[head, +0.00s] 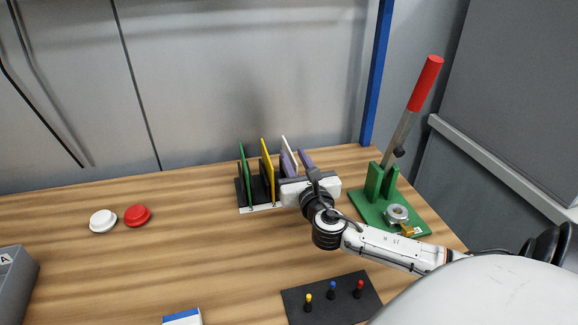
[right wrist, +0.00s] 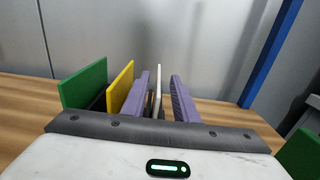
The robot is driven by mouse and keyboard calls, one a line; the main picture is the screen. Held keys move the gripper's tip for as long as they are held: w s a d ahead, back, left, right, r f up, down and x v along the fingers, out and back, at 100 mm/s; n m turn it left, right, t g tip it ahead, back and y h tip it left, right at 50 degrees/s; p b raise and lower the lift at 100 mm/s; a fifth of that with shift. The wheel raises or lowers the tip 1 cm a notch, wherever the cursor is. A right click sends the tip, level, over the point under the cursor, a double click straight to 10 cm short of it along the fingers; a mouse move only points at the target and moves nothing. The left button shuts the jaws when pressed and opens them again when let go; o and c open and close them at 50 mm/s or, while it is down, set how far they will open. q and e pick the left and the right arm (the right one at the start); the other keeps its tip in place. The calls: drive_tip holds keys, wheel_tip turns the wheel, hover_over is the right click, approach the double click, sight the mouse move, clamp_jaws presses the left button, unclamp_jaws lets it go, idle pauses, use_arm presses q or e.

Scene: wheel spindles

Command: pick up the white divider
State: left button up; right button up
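The white divider (head: 288,146) stands upright in the black rack (head: 242,194) at the back of the table, right of a yellow and a green divider. In the right wrist view the white divider (right wrist: 160,82) is seen edge-on between the two purple fingers of my right gripper (right wrist: 160,100). There is a gap on both sides of it, so the fingers are open around it, not visibly touching it. In the head view my right gripper (head: 297,160) reaches into the rack and hides its right part. My left gripper is not in view.
The yellow divider (right wrist: 120,85) is close to the left finger, with the green divider (right wrist: 82,86) beyond it. A green press with a red handle (head: 426,80) stands right. A black pegboard (head: 332,304) lies in front. White and red discs (head: 137,215) lie left; mid-left table is clear.

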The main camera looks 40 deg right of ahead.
sight(290, 150)
drive_tip(key=x, duration=0.3)
drive_tip(key=shift+w+d, duration=0.1)
drive_tip(key=shift+w, duration=0.3)
drive_tip(key=shift+w+d, duration=0.1)
drive_tip(key=shift+w, duration=0.05)
clamp_jaws()
use_arm(q)
drive_tip(key=shift+w+r, duration=0.35)
drive_tip(key=shift+w, duration=0.25)
drive_tip(key=shift+s, duration=0.2)
